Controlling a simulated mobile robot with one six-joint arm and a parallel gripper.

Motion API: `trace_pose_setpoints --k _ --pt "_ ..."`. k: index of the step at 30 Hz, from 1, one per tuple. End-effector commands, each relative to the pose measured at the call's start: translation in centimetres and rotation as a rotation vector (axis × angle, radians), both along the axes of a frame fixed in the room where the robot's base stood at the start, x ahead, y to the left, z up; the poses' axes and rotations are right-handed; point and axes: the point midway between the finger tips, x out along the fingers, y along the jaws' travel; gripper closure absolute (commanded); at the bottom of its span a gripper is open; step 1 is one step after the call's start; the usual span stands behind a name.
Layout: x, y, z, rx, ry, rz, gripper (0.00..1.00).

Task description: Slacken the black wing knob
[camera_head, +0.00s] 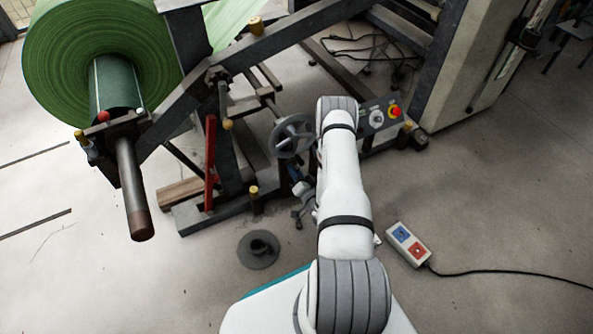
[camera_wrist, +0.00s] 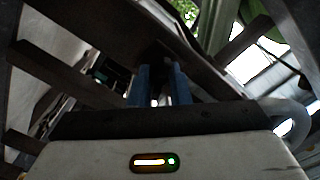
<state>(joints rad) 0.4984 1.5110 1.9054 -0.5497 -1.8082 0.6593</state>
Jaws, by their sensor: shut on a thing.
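My gripper (camera_wrist: 160,70) shows in the wrist view as two blue fingers pointing up the picture. They are shut on a dark thing at their tips, which I take to be the black wing knob (camera_wrist: 161,53). Its wings cannot be made out in the shadow, and its angle cannot be told. In the head view my white and grey arm reaches forward to the machine, right of the grey handwheel (camera_head: 292,136). There the arm hides the knob, and the fingers cannot be made out clearly.
A large green roll (camera_head: 100,55) sits on the machine's dark frame at the left. A control panel with a red button (camera_head: 395,111) is right of my arm. A pendant (camera_head: 408,244) with a cable and a dark round base (camera_head: 258,249) lie on the floor. Dark beams surround my gripper.

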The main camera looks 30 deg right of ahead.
Motion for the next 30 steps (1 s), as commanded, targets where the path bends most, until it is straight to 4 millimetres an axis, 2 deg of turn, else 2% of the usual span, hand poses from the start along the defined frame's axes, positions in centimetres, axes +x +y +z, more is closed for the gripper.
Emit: trace_pose_setpoints --k 30 --pt "-0.21 0.08 -0.24 -0.960 -0.027 0.005 1.00"
